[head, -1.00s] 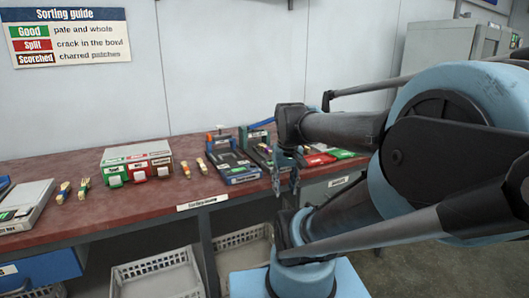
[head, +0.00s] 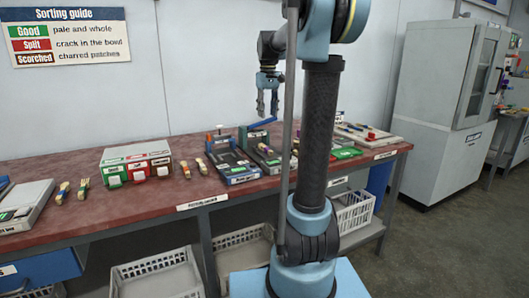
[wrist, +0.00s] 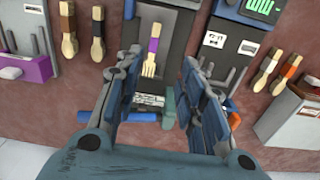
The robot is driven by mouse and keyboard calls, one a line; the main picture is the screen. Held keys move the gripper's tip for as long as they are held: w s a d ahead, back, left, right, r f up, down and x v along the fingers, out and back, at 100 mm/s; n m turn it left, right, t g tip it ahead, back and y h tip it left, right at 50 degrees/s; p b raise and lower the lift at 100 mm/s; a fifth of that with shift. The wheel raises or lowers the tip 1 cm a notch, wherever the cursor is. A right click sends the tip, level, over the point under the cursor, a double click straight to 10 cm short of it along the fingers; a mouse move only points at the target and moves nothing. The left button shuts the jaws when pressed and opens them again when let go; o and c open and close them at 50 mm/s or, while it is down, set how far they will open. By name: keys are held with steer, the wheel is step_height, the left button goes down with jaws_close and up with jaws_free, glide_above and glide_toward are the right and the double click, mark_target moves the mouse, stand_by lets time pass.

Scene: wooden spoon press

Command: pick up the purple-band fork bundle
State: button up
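The purple-band fork bundle (wrist: 152,50) shows in the wrist view as a pale wooden fork shape with a purple wrap. It lies in a dark grey bay between two upright sides, its tines toward my gripper. My gripper (wrist: 160,62) has its two fingers spread wide, with nothing between them. The bundle appears beyond and between the fingertips, apart from them. In the head view my gripper (head: 268,103) hangs fingers down, well above the bench fixtures. The bundle cannot be made out clearly in the head view.
A blue-and-grey device with a green display (wrist: 259,9) adjoins the bay. Spoon-like bundles lie on both sides, one orange-banded (wrist: 290,68). A white sorting box (head: 137,160) stands on the red bench (head: 60,225). A purple tray (wrist: 25,68) lies at the wrist view's left.

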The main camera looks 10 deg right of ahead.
steer(key=w, duration=0.4)
glide_above(267, 148)
steer(key=w, duration=0.1)
step_height(267, 148, down, 11)
steer(key=shift+a+f, duration=0.1)
steer(key=shift+a, duration=0.05)
steer(key=shift+s+f, duration=0.2)
steer(key=shift+f, duration=2.5)
jaws_close()
